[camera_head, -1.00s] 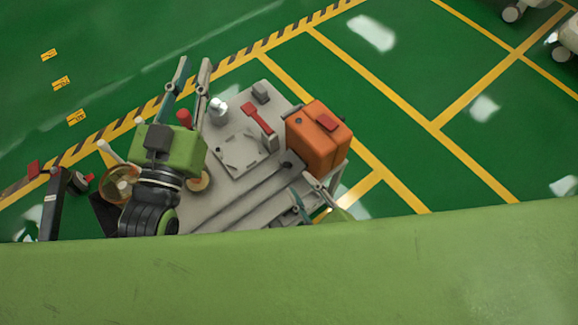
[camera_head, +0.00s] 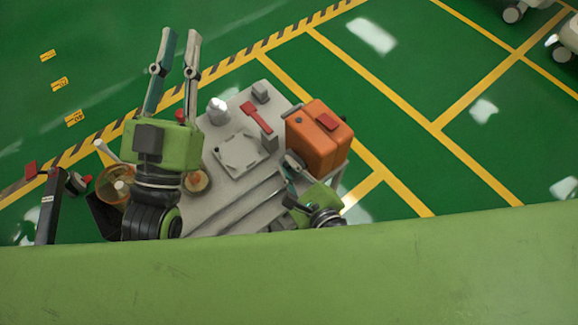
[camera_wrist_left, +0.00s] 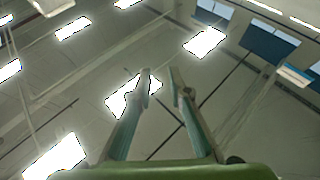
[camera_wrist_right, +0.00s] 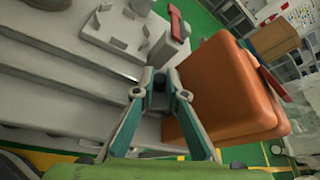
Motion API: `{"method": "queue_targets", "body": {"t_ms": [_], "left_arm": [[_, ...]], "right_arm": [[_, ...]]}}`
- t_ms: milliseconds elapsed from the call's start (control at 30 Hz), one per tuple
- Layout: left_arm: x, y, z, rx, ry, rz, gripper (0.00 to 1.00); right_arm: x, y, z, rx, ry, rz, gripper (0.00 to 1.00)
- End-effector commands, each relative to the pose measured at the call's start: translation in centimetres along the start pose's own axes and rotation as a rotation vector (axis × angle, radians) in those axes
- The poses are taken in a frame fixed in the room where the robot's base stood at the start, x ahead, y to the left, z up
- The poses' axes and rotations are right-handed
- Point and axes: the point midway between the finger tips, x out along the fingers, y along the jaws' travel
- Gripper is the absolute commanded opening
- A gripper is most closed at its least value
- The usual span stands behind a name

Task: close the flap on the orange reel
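The orange reel appears as a boxy orange housing (camera_head: 312,150) at the right end of a grey cart top in the head view. A red tab (camera_head: 328,121) lies on its upper face. In the right wrist view the orange body (camera_wrist_right: 225,95) is just right of my fingers. My right gripper (camera_wrist_right: 160,75) is open beside it, with a small dark part (camera_wrist_right: 158,96) between the fingers; I cannot tell whether they touch it. In the head view my right gripper (camera_head: 291,165) is partly hidden. My left gripper (camera_head: 180,35) is open and empty, raised beyond the cart's left side.
The grey cart top (camera_head: 225,195) carries a square plate (camera_head: 238,153), a red-handled part (camera_head: 257,117), a grey block (camera_head: 260,92) and a silver cylinder (camera_head: 218,110). An amber round item (camera_head: 113,190) stands left.

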Motion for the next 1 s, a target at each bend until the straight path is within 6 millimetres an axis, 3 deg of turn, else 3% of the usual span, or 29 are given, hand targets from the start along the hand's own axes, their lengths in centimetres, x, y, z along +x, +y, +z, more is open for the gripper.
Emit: {"method": "queue_targets", "body": {"t_ms": [367, 733, 1000], "left_arm": [[0.0, 0.0, 0.2, 0.0, -0.008, 0.0, 0.18], [0.0, -0.1, 0.8, 0.001, -0.032, -0.001, 0.18], [-0.4, 0.3, -2.9, -0.006, 0.147, 0.005, 0.18]], "right_arm": [[0.0, 0.2, -0.1, -0.023, 0.001, -0.008, 0.0], [0.3, 0.8, -1.0, -0.225, 0.003, -0.091, 0.0], [0.7, 1.2, -1.8, -0.406, 0.002, -0.165, 0.0]]}}
